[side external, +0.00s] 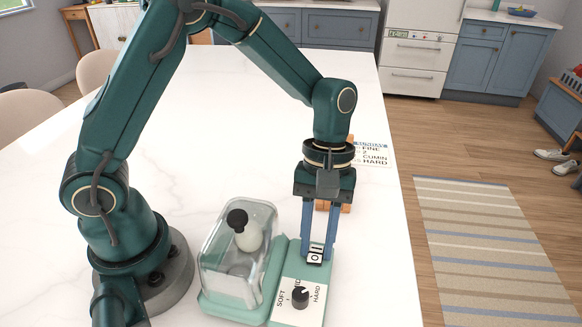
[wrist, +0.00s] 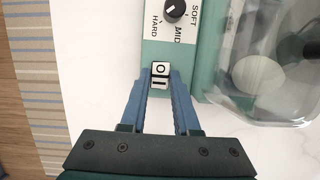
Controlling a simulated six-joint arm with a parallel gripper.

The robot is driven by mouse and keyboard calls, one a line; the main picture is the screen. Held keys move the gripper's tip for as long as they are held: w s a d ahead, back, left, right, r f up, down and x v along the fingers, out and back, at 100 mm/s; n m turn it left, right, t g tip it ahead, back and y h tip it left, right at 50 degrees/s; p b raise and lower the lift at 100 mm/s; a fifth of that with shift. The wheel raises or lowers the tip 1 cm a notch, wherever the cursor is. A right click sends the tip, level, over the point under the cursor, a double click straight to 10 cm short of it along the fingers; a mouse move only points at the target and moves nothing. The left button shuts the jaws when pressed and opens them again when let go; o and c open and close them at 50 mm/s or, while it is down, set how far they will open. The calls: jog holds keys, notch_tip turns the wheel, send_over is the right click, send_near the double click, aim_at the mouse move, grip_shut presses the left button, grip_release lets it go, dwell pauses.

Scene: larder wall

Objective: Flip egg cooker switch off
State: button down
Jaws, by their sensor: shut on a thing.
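The mint-green egg cooker (side external: 274,262) stands on the white table, with a clear lid (side external: 215,262) on its left side. Its white panel has a black dial (side external: 300,296) marked SOFT, MID and HARD, also seen in the wrist view (wrist: 173,10). The small switch (side external: 314,257), marked O and I, sits at the panel's far end; it also shows in the wrist view (wrist: 160,75). My gripper (side external: 317,252) points down with its blue fingers shut on the switch, one on each side. I cannot tell which end of the switch is pressed down.
A pale egg shape (side external: 249,238) with a black knob by it shows at the clear lid. A printed card (side external: 372,153) and an orange-brown object (side external: 346,208), partly hidden, lie behind my gripper. The table's right edge is near; its far part is clear.

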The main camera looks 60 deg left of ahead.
aim_at(316, 251)
jog(key=shift+s+d+t+y, duration=0.1)
jog(key=shift+s+t+y, duration=0.05)
jog(key=shift+t+y, duration=0.3)
jog(key=shift+s+d+t+y, duration=0.1)
jog(key=shift+t+y, duration=0.25)
jog(key=shift+t, duration=0.2)
jog(key=c, duration=0.6)
grip_release()
jog(key=shift+c, duration=0.2)
jog(key=shift+r, duration=0.1)
jog(key=shift+w+a+r, duration=0.1)
jog(key=shift+r, duration=2.4)
jog(key=shift+w, duration=0.1)
